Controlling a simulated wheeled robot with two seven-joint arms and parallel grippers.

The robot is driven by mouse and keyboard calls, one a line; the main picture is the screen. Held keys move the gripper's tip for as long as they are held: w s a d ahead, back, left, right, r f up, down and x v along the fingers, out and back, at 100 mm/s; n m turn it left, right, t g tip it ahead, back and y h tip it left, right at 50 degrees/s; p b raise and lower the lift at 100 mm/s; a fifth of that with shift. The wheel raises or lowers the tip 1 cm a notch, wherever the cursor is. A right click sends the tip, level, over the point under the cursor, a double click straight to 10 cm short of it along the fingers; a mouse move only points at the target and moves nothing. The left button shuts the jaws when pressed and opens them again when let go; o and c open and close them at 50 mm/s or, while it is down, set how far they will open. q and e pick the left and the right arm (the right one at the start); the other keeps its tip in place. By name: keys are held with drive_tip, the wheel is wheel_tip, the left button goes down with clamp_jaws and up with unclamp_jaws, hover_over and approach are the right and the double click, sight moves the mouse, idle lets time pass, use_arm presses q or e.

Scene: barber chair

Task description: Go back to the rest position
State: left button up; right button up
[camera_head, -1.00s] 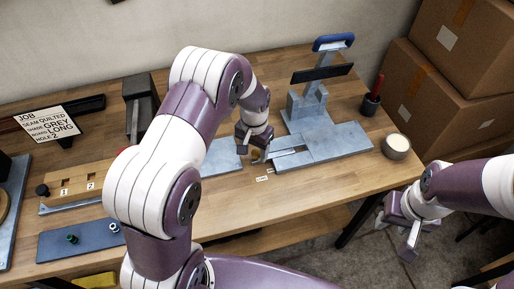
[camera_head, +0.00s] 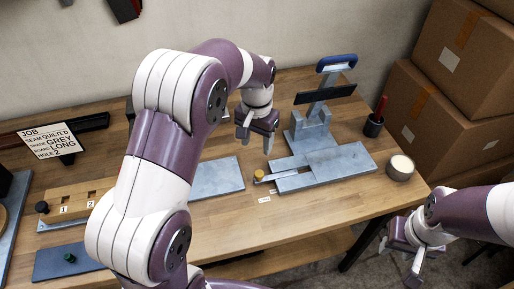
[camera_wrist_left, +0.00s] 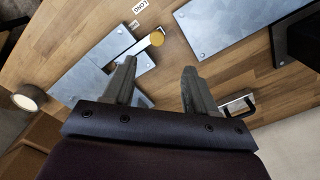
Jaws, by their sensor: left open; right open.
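My left gripper (camera_head: 256,143) is open and empty above the workbench, beside the grey press fixture (camera_head: 330,165). In the left wrist view its two fingers (camera_wrist_left: 156,85) are spread apart with bare wood between them.
A flat metal plate (camera_head: 218,176) lies left of the fixture. A round tin (camera_head: 400,168) and a dark cup with a red-handled tool (camera_head: 374,125) stand at the right. A job card (camera_head: 50,142) and a wooden block (camera_head: 75,203) are at the left. Cardboard boxes (camera_head: 435,125) stand behind right.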

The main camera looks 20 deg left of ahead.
idle(0.3)
use_arm(q)
drive_tip(key=s+f+n+t, duration=0.1)
drive_tip(key=s+f+n, duration=0.1)
drive_tip(key=s, duration=1.4)
drive_tip(key=shift+s, duration=0.4)
drive_tip(key=shift+a, duration=0.1)
